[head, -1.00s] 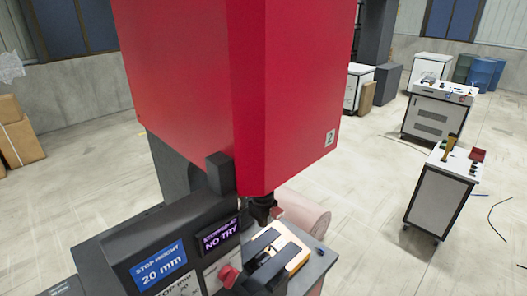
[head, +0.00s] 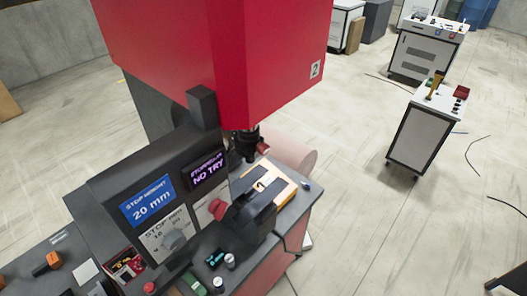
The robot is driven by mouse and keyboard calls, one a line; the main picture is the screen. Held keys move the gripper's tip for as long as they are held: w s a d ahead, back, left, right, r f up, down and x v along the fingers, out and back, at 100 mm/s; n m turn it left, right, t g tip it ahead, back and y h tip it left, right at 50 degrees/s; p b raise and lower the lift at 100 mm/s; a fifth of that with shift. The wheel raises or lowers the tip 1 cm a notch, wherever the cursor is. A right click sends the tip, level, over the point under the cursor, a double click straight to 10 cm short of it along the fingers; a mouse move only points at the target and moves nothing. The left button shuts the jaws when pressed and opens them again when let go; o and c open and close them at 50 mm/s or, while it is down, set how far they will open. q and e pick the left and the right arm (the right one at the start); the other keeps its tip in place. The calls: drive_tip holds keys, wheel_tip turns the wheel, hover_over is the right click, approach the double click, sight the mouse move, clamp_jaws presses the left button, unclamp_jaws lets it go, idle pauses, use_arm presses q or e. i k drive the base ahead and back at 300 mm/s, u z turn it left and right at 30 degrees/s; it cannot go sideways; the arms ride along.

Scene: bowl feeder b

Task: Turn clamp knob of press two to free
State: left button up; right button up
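Press two is a tall red machine (head: 215,60) with a small "2" plate (head: 315,70). A short black shaft (head: 246,143) under its red head carries a small red knob (head: 263,148). Another red knob (head: 217,208) is at the right side of the sloped panel, beside a dark block (head: 252,214). A grey dial (head: 174,240) is on a white plate on the panel. I cannot tell for sure which is the clamp knob, or its setting. A yellow-orange piece (head: 282,181) lies on the bed below the shaft. Neither gripper is clearly in view.
Small parts and a red bin (head: 124,264) are at lower left. A white cart (head: 423,135) stands right. Cables lie on the mostly open floor.

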sight(262, 149)
drive_tip(key=u, duration=1.6)
drive_tip(key=k, duration=0.75)
drive_tip(key=z, duration=1.3)
